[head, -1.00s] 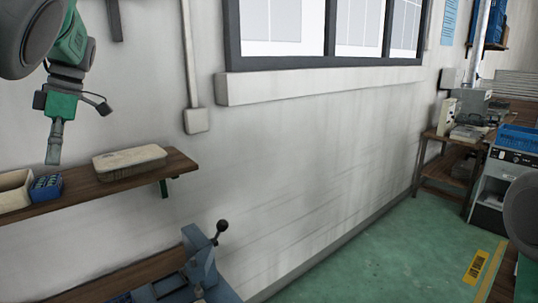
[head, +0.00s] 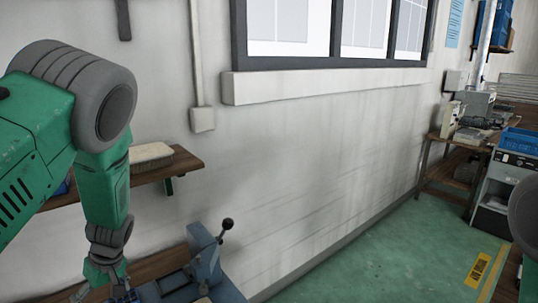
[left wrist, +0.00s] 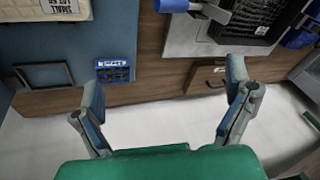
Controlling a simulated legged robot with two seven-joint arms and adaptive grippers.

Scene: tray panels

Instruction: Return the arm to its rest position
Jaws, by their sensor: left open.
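My left arm, green and grey, comes in from the left in the head view and bends downward. My left gripper (head: 112,292) is low at the bottom left edge, in front of the workbench, and is partly cut off by the frame. In the left wrist view my left gripper (left wrist: 165,80) has its two fingers spread wide apart with nothing between them. My right gripper is not in view.
A wooden shelf (head: 188,165) with a pale box (head: 151,157) is on the wall, partly hidden by my arm. A blue vise (head: 207,262) stands on the workbench close to my gripper. A blue box (left wrist: 115,70) shows in the wrist view. Green floor (head: 370,262) is clear.

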